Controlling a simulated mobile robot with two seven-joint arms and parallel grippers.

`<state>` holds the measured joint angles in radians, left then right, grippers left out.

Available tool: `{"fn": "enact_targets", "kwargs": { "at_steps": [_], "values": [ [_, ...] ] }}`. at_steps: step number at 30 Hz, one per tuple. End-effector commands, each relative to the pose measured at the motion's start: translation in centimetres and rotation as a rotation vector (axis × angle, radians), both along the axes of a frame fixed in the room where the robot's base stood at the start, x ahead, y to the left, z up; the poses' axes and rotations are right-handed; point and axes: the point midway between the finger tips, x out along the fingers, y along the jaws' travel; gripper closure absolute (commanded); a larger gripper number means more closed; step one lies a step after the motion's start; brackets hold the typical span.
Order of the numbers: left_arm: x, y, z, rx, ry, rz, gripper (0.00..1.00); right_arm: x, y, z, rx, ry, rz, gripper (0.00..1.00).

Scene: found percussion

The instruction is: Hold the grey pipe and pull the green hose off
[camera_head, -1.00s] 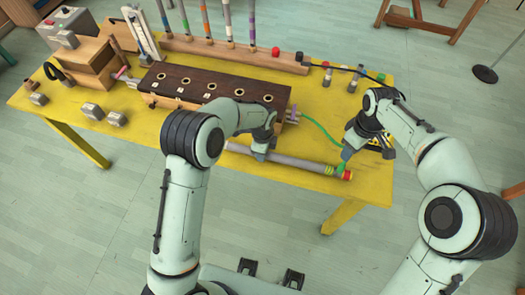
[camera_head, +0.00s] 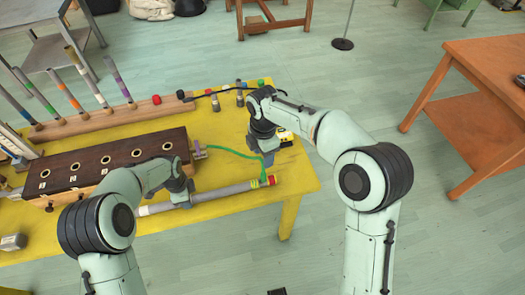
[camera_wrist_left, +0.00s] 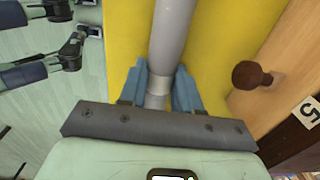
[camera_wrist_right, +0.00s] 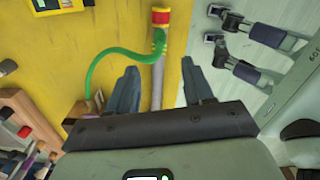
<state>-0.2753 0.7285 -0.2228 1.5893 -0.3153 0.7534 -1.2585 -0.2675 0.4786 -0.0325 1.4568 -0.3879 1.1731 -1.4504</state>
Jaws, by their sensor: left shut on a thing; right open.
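The grey pipe (camera_head: 222,190) lies near the front edge of the yellow table, with a red and yellow end at right. My left gripper (camera_head: 182,194) is shut around the pipe; the left wrist view shows the pipe (camera_wrist_left: 172,30) between its fingers (camera_wrist_left: 160,78). The green hose (camera_head: 232,153) curves from the dark wooden box to the pipe near its red and yellow end. In the right wrist view the hose (camera_wrist_right: 108,53) meets the pipe (camera_wrist_right: 157,82) there. My right gripper (camera_head: 266,155) is open over this end, its fingers (camera_wrist_right: 160,75) apart on either side of the pipe.
The dark wooden box (camera_head: 110,160) with several holes stands behind the pipe. A wooden rail (camera_head: 110,117) with several upright coloured tubes is farther back. A black and yellow device (camera_head: 286,137) lies beside my right gripper. An orange wooden table (camera_head: 485,70) stands off to the right.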

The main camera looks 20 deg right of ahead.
Motion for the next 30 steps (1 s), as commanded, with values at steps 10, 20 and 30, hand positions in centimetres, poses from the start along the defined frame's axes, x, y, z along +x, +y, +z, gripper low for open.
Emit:
{"fn": "enact_targets", "kwargs": {
  "at_steps": [10,20,30],
  "values": [
    [0.0,0.0,0.0,0.0,-0.001,0.0,1.0,0.0,-0.1,0.8,0.0,-0.001,0.474,0.48],
    [0.0,0.0,0.0,0.0,-0.001,0.0,1.0,-0.1,-0.1,-2.3,-0.001,0.003,0.519,0.48],
    [0.0,0.0,0.0,0.0,-0.001,0.0,1.0,-0.1,-0.1,-8.6,0.0,0.003,0.518,0.48]
  ]
}}
